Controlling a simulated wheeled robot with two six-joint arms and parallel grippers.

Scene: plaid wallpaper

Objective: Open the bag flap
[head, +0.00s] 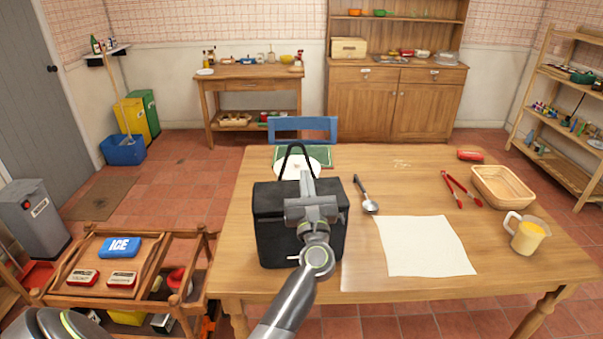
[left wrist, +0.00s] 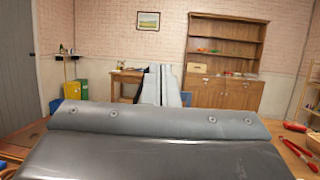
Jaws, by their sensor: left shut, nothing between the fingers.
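The black bag (head: 270,236) stands upright on the wooden table, left of its middle, with its dark handle (head: 287,160) raised in a loop. My left gripper (head: 306,180) is shut and empty, over the top of the bag, and hides part of it. In the left wrist view, the shut fingers (left wrist: 161,85) point away above a grey band with several round snaps (left wrist: 160,122). A dark smooth panel of the bag (left wrist: 150,158) fills the space in front of that band. I cannot tell how far the flap is lifted. My right gripper is out of view.
A spoon (head: 366,196) and a white cloth (head: 425,247) lie right of the bag. Red tongs (head: 461,190), a basket (head: 503,187) and a jug (head: 526,235) are farther right. A plate (head: 312,166) is behind the bag. A wooden cart (head: 95,297) stands left of the table.

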